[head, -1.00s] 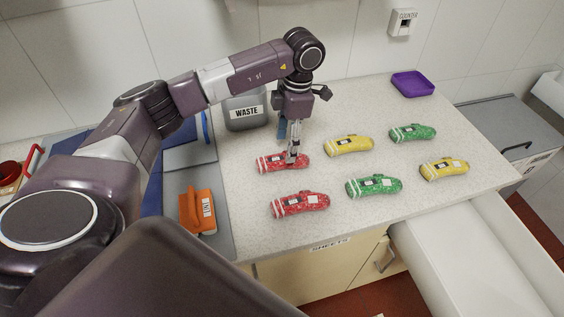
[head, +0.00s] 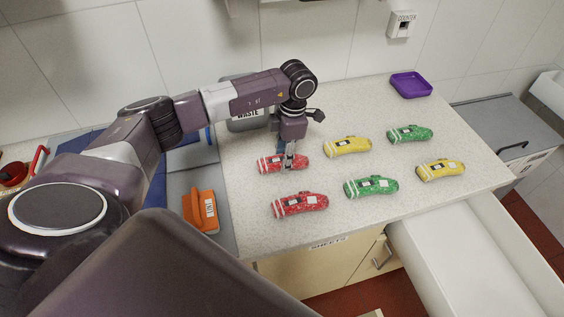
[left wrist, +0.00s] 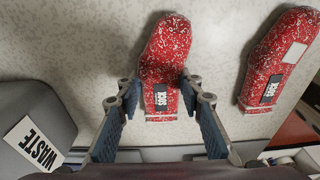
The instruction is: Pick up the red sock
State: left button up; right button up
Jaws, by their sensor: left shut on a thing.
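Two speckled red socks lie on the counter in the head view: a back one (head: 268,165) and a front one (head: 301,205). My left gripper (head: 289,164) points down over the back red sock. In the left wrist view its fingers (left wrist: 158,92) press against both sides of that sock (left wrist: 165,50) near its labelled, white-striped end. The gripper is shut on it, and the sock looks to be still on the counter. The front red sock shows at the right of the left wrist view (left wrist: 280,60), apart from the fingers. My right gripper is out of view.
Two yellow socks (head: 348,147) and two green socks (head: 372,187) lie to the right. A grey WASTE bin (head: 245,121) stands behind the gripper. A purple tray (head: 410,85) is at the back right. An orange item (head: 200,210) lies left. An open white drawer (head: 450,245) juts out in front.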

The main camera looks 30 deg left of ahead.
pick_arm(q)
jog(key=shift+r, duration=0.1)
jog(key=shift+c, duration=0.6)
jog(key=shift+r, duration=0.55)
notch_tip(320, 180, up, 19)
jog(key=b, duration=0.3)
jog(key=shift+d+f, duration=0.1)
